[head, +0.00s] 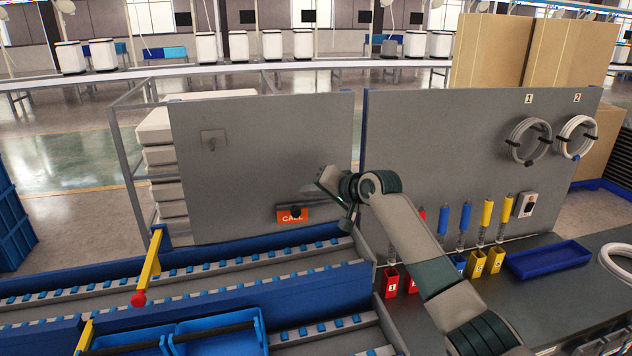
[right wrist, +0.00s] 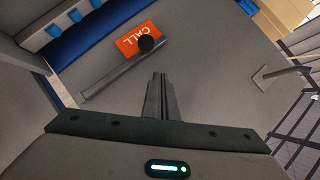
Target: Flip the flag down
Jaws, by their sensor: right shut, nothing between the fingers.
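The flag is a grey bar with a round black knob at one end, fixed on the grey upright panel. The bar lies roughly level beside the orange CALL plate (head: 292,215), and the knob (head: 295,211) overlaps the plate. In the right wrist view, the CALL plate (right wrist: 133,43), the black knob (right wrist: 146,44) and the bar (right wrist: 108,79) show clearly. My right gripper (head: 314,190) is shut and empty, close in front of the panel and just above the bar. Its fingertips (right wrist: 159,76) point towards the panel, seemingly apart from the bar. My left gripper is out of view.
A hook (head: 212,140) sits on the panel at upper left. Blue-edged roller tracks (head: 180,275) run below the panel. A second panel (head: 450,140) with cable coils stands at right, above coloured bins and a blue tray (head: 548,259). The panel around the gripper is clear.

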